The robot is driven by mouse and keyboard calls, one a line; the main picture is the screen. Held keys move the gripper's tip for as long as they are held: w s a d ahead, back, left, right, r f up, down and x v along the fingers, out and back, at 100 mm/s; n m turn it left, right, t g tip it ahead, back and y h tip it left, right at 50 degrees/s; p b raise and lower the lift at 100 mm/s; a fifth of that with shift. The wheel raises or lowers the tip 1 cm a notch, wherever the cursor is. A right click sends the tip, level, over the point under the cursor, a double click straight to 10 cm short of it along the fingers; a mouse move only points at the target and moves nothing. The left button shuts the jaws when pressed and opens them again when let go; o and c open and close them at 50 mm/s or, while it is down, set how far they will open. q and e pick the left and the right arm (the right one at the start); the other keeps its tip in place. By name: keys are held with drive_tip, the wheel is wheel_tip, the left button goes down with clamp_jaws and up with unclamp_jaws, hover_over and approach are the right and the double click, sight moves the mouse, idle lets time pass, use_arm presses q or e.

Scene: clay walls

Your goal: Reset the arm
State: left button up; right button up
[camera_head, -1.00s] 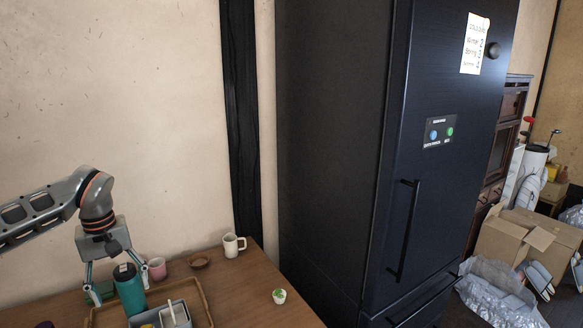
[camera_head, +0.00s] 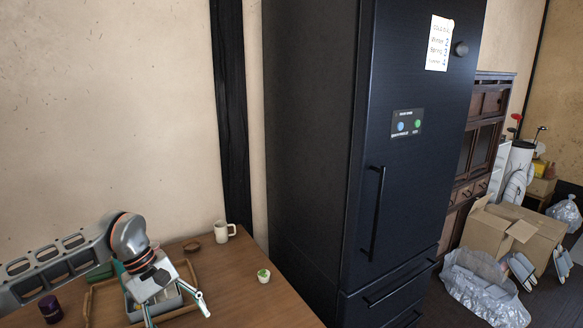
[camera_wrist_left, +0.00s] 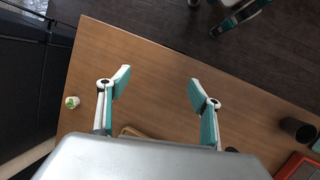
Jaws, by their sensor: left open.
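My left arm comes in from the left in the head view, over the wooden table (camera_head: 246,283). My left gripper (camera_head: 178,314) hangs above the tray's right side, with its fingers spread and nothing between them. In the left wrist view my left gripper (camera_wrist_left: 160,82) has its two fingers wide apart over bare tabletop (camera_wrist_left: 150,60). My right gripper is not in the head view.
A wooden tray (camera_head: 90,304) lies under my left arm. A tall dark refrigerator (camera_head: 330,130) stands to the right.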

use_arm(q)
drive_tip(key=s+d+n+g+h, duration=0.1)
drive_tip(key=s+d+n+h, duration=0.25)
drive_tip(key=d, duration=0.65)
drive_tip(key=s+d+n+h, duration=0.3)
drive_tip(key=s+d+h, duration=0.2)
drive_tip(key=d, duration=0.6)
drive_tip(key=d+r+n+t+h, duration=0.45)
drive_tip(key=n+t+h, duration=0.2)
drive_tip(key=n, duration=0.75)
drive_tip(key=w+a+f+n+t+y, duration=0.1)
drive_tip(key=a+f+n+t+y, duration=0.45)
drive_tip(key=n, duration=0.75)
drive_tip(key=a+f+n+t+y, duration=0.5)
drive_tip(key=a+f+n+y, duration=0.15)
drive_tip(key=n, duration=0.65)
drive_tip(key=s+a+f+n+g+y, duration=0.2)
drive_tip(key=s+a+f+n, duration=0.3)
drive_tip(key=s+f+n, duration=0.1)
drive_tip(key=s+a+f+n+g+y, duration=0.2)
drive_tip(key=s+a+f+n, duration=0.3)
drive_tip(key=f, duration=0.6)
drive_tip(key=s+n+y, duration=0.1)
drive_tip(key=s+n, duration=0.1)
drive_tip(key=s, duration=0.1)
drive_tip(key=shift+s+f+g, duration=0.2)
drive_tip(key=shift+f+g, duration=0.1)
